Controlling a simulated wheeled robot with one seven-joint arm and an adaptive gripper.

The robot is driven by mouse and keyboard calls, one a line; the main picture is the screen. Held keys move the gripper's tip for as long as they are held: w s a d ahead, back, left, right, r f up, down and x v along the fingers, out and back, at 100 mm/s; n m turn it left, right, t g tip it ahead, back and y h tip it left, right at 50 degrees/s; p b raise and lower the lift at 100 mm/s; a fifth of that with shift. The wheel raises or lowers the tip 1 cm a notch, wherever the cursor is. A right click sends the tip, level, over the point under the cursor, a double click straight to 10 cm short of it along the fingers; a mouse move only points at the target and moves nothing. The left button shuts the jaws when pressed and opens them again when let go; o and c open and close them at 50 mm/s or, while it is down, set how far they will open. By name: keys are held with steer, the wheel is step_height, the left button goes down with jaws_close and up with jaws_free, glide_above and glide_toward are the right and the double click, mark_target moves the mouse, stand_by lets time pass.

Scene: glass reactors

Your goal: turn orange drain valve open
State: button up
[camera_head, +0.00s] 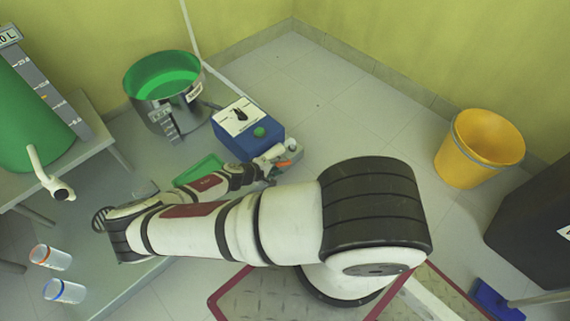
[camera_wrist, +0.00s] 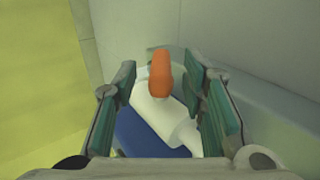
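The orange drain valve handle (camera_wrist: 160,72) stands up on a white valve body (camera_wrist: 160,108) in the wrist view. My gripper (camera_wrist: 160,78) is open, with one green-padded finger on each side of the handle and a visible gap on both sides. In the head view the orange handle (camera_head: 283,163) is a small spot at the end of my arm, beside the white fitting (camera_head: 271,154). My gripper (camera_head: 272,172) is just below it there, and its fingers are too small to make out.
A blue box (camera_head: 262,147) with a green knob stands just behind the valve. A yellow bucket (camera_head: 462,165) stands at the right. Floor between is clear.

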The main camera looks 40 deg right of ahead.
steer(key=v, duration=0.6)
steer(key=shift+a+r, duration=0.25)
